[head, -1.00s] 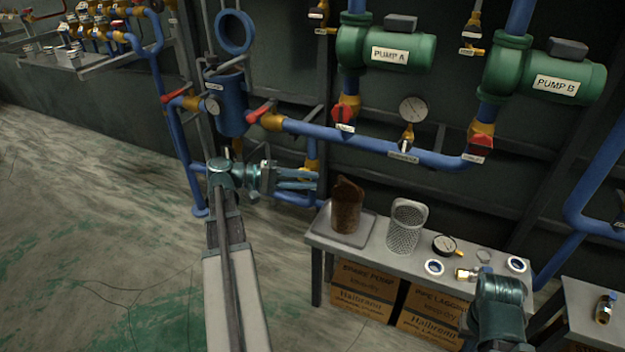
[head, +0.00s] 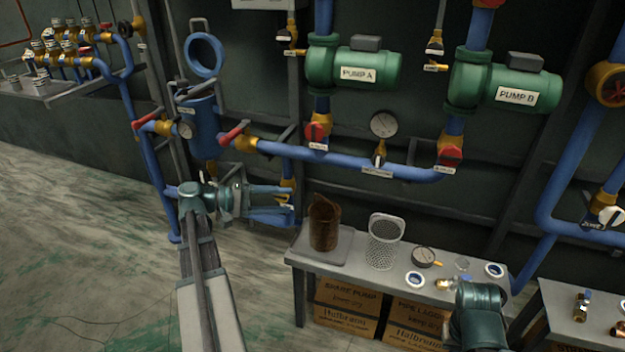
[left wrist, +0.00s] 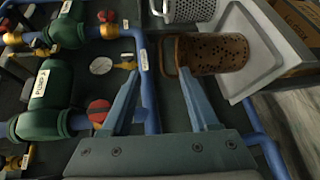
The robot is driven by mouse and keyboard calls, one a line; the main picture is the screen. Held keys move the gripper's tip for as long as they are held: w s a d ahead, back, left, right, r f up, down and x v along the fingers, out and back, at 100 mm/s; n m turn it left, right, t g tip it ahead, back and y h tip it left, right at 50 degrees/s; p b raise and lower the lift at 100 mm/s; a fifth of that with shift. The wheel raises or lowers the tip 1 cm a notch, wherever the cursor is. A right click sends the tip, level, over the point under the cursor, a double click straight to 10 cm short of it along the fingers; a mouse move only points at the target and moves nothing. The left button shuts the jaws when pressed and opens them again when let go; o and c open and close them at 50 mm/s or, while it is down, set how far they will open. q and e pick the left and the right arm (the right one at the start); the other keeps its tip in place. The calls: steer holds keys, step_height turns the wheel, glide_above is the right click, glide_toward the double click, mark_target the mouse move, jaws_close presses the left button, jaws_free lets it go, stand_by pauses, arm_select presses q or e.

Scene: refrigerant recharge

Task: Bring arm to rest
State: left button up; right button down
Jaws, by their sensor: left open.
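My left gripper (head: 290,203) is open and empty. It hangs in the air in front of the blue pipes, left of the bench. In the left wrist view its two fingers (left wrist: 160,78) stand apart with nothing between them. The rusty brown strainer basket (head: 324,223) stands on a grey tray on the bench. In the left wrist view the basket (left wrist: 222,54) shows beyond the fingertips, not touched by them. My right arm's teal wrist (head: 478,315) shows at the lower right, in front of the bench; its fingers cannot be made out.
The bench (head: 298,256) also holds a clean mesh basket (head: 383,243), a gauge (head: 424,257) and white rings. Boxes (head: 347,306) stand beneath. Behind are a blue strainer housing (head: 203,125) with its lid open, pump A (head: 357,70) and pump B (head: 515,95). The floor at left is clear.

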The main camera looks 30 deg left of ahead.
arm_select(q)
steer(key=w+d+f+m+g+y+p, duration=0.1)
steer(key=d+f+m+g, duration=0.3)
steer(key=d, duration=0.7)
steer(key=w+d+f+m+g+y+p, duration=0.1)
steer(key=d+f+g, duration=0.4)
steer(key=d, duration=0.7)
steer(key=s+d+f+m+g+y+p, duration=0.1)
steer(key=s+d+f+m+y, duration=0.1)
steer(key=s+d+m+y, duration=0.45)
steer(key=s+d+f+m+g+y+p, duration=0.1)
steer(key=s+d+f+m+g+y, duration=0.2)
steer(key=d, duration=0.7)
step_height(320, 180, up, 38)
steer(key=t+y+p, duration=0.1)
steer(key=p, duration=3.7)
steer(key=shift+w+n, duration=0.25)
steer(key=shift+n, duration=0.2)
